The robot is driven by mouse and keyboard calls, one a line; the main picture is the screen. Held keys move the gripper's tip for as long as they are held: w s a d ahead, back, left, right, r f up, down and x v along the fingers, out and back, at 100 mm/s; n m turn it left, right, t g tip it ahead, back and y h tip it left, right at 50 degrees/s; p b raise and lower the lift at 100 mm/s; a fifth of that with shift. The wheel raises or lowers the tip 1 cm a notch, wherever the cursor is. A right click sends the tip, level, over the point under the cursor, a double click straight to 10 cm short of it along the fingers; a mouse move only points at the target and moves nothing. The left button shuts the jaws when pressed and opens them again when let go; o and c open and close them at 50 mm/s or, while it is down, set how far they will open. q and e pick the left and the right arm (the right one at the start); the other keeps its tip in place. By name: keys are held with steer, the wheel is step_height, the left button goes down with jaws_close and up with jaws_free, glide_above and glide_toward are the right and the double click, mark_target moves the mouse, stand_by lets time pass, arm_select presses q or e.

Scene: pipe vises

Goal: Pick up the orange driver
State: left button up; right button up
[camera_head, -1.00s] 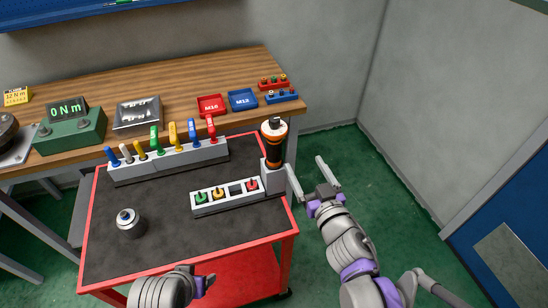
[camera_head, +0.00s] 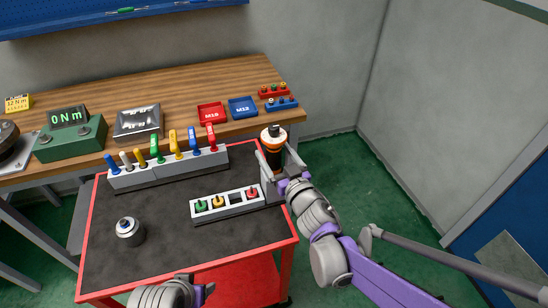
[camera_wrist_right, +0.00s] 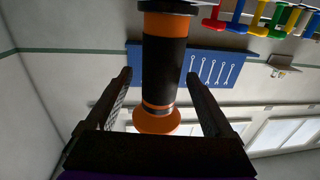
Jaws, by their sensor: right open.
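The orange driver (camera_head: 272,136), with an orange and black body and a dark top, stands upright in a grey holder at the cart's right back corner. It also shows in the right wrist view (camera_wrist_right: 163,60). My right gripper (camera_head: 276,157) is open, with a finger on either side of the driver. In the right wrist view a gap shows between the driver and each finger. The gripper hides part of the driver's lower body and its holder in the head view. My left gripper (camera_head: 205,290) is low over the cart's front edge, mostly hidden by its own wrist.
The red cart (camera_head: 92,236) has a dark top with free room in front. On it are a rack of coloured-handled tools (camera_head: 180,168), a small socket block (camera_head: 228,204) and a grey cylinder (camera_head: 129,232). The wooden bench (camera_head: 185,85) stands behind.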

steer(key=shift+w+a, duration=0.15)
steer(key=shift+w, duration=0.2)
steer(key=shift+s, duration=0.1)
steer(key=shift+c, duration=0.4)
jaws_close()
